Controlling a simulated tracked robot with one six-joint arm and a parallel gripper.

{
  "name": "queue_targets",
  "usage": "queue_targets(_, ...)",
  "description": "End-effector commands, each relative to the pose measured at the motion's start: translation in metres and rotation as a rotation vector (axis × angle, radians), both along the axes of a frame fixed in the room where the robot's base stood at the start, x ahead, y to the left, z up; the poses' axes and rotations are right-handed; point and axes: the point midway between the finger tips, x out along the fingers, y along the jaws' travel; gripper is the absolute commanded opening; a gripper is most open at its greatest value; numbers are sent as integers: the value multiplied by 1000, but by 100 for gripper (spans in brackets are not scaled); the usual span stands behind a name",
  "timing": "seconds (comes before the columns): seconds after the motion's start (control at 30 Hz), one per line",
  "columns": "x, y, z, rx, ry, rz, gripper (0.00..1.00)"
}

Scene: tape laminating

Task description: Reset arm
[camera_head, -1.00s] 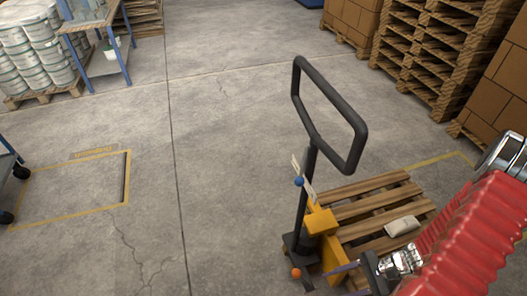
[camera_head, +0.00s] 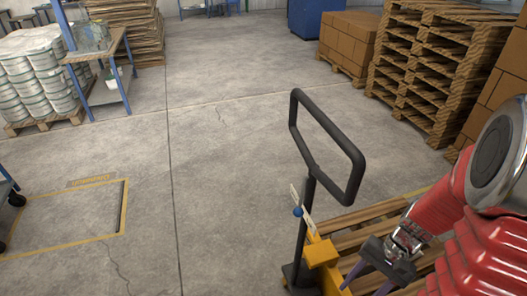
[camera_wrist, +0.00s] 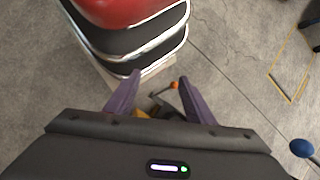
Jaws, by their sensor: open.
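My gripper (camera_head: 366,282) is at the lower right of the head view, above the wooden pallet (camera_head: 350,220) and right of the yellow pallet jack (camera_head: 321,252). Its purple fingers are apart with nothing between them. In the wrist view my gripper (camera_wrist: 160,78) also shows open and empty, pointing down toward the floor. The jack's orange knob (camera_wrist: 174,85) appears beyond the right fingertip there, and its blue knob (camera_wrist: 302,148) is at the right edge. My red arm covers part of the pallet.
The jack's tall black handle (camera_head: 328,148) stands upright near the gripper. Stacked pallets (camera_head: 435,65) and cardboard boxes (camera_head: 348,42) line the right. A blue workbench (camera_head: 105,70) and white buckets (camera_head: 38,70) stand at the left. The middle floor is clear.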

Motion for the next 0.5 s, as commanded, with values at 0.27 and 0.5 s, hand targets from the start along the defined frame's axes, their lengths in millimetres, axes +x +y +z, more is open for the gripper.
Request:
queue_targets(0.27, 9, 2, 44, -128, -110, 122, 49)
queue_targets(0.5, 15, 7, 81, -227, -212, 221, 49)
